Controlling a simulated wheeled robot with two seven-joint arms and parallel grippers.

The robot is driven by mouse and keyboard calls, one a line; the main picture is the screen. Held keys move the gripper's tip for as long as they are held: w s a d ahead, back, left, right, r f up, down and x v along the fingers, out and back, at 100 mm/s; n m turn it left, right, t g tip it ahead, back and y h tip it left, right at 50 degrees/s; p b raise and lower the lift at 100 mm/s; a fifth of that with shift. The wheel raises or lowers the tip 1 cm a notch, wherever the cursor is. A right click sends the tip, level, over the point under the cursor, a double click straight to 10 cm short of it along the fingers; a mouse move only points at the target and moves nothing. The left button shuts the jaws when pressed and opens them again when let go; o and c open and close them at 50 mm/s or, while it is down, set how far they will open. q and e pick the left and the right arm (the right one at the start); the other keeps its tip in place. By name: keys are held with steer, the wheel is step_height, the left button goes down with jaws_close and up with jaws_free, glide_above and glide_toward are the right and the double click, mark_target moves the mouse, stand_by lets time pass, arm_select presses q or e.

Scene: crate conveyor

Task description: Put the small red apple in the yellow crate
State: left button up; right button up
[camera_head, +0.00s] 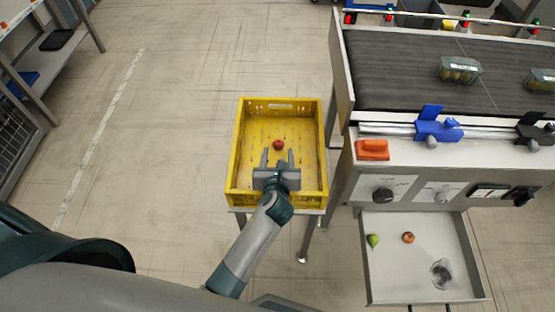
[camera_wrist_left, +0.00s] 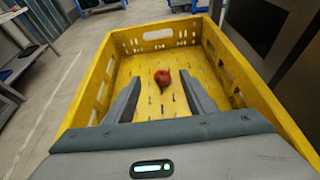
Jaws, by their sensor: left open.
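The small red apple (camera_head: 278,145) is inside the yellow crate (camera_head: 322,150), a little beyond my left fingertips in the head view. In the left wrist view the apple (camera_wrist_left: 162,78) shows ahead of and between the two fingers, apart from both. My left gripper (camera_head: 277,155) is open and empty, over the crate's inside, with its fingers pointing toward the crate's far wall. The crate (camera_wrist_left: 90,85) also fills much of the left wrist view. Whether the apple rests on the crate floor or is just above it is hard to tell. My right gripper is not seen.
A conveyor (camera_head: 400,75) with green packs (camera_head: 459,70) runs at the right. A metal tray (camera_head: 395,285) below its panel holds a green pear (camera_head: 372,240), an orange-red fruit (camera_head: 408,237) and a clear cup (camera_head: 441,272). The floor left of the crate is clear.

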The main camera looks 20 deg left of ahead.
arm_select(q)
steer(key=shift+v, duration=1.55)
